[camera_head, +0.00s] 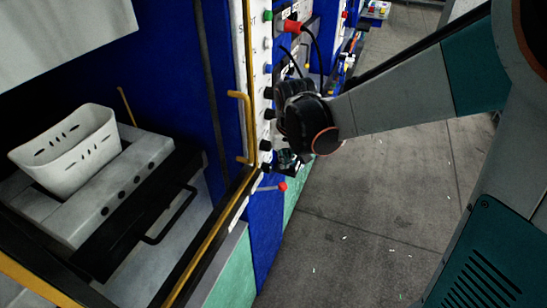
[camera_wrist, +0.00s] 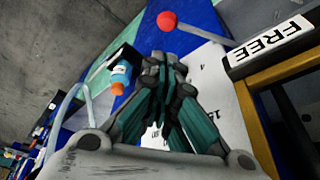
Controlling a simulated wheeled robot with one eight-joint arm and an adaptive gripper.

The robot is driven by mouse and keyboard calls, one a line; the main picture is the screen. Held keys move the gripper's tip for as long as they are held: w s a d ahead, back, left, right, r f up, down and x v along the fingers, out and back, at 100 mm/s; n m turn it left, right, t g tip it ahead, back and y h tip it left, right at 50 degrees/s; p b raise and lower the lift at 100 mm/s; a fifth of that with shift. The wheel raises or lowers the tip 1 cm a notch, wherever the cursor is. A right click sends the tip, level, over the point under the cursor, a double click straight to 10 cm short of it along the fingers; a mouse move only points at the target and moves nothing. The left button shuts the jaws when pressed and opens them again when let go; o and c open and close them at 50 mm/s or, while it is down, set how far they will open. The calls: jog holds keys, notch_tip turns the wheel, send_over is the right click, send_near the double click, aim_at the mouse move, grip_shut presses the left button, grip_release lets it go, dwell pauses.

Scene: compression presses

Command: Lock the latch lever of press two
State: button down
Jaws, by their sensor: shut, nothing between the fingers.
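The latch lever (camera_head: 270,188) is a thin metal rod with a red ball at its end, sticking out sideways from the press's edge. In the wrist view the lever's red ball (camera_wrist: 167,21) is at the top, beyond the fingertips, with its rod running right towards a white label reading FREE (camera_wrist: 270,43). My gripper (camera_head: 287,164) is just above the lever in the head view. In the wrist view my gripper (camera_wrist: 163,60) is shut and empty, apart from the ball. No press number is readable, and part of the gripper is hidden behind my wrist.
A yellow handle (camera_head: 241,125) stands on the panel edge beside a column of knobs. The press opening at left holds a white perforated basket (camera_head: 68,150). A blue-and-orange part (camera_wrist: 120,77) lies left of my fingers. Grey floor (camera_head: 370,220) at right is clear.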

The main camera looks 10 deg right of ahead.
jog(key=b+x, duration=0.3)
jog(key=x, duration=0.7)
jog(key=shift+s, duration=0.1)
dwell(0.3)
